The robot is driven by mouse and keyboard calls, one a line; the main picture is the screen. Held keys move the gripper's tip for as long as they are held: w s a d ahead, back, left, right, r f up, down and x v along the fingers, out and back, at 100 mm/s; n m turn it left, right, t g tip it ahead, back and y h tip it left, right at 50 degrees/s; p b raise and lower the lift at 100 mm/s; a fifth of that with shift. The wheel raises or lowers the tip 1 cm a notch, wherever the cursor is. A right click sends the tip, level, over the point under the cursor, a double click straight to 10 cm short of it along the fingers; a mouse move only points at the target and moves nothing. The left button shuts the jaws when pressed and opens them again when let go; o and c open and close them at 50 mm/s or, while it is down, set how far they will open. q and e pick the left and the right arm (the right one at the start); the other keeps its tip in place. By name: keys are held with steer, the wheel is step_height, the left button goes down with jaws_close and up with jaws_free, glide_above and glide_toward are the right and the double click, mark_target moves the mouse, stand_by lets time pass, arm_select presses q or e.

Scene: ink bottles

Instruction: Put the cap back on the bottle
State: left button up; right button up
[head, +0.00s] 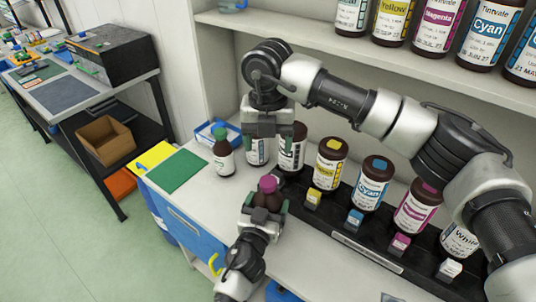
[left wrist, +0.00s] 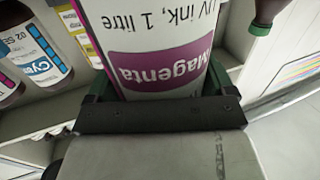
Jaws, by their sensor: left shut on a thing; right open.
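A brown bottle (head: 267,200) with a magenta cap (head: 267,183) at its top stands upright in my left gripper (head: 267,205), over the front of the worktop. In the left wrist view its white label reads Magenta (left wrist: 160,65), and its top is out of frame. The cap sits at the bottle's mouth; I cannot tell how firmly it is seated. My left gripper is shut around the bottle's body. My right gripper (head: 268,138) is open and points down behind and above the cap, in front of the rear bottles, with nothing seen between its fingers.
A green-capped bottle (head: 222,155) stands left of my right gripper. A black rack (head: 365,240) holds yellow (head: 329,165), cyan (head: 370,185), magenta (head: 416,208) and white (head: 459,241) bottles. A green mat (head: 176,171) lies left. More bottles (head: 437,28) fill the shelf above.

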steer(key=shift+r, duration=0.3)
arm_select(q)
steer(key=o, duration=1.6)
steer(key=shift+c, duration=0.2)
steer(key=b+v, duration=0.1)
steer(key=v, duration=0.9)
steer(key=shift+s+a, duration=0.15)
steer(key=shift+s, duration=0.2)
arm_select(e)
steer(key=shift+f, duration=0.6)
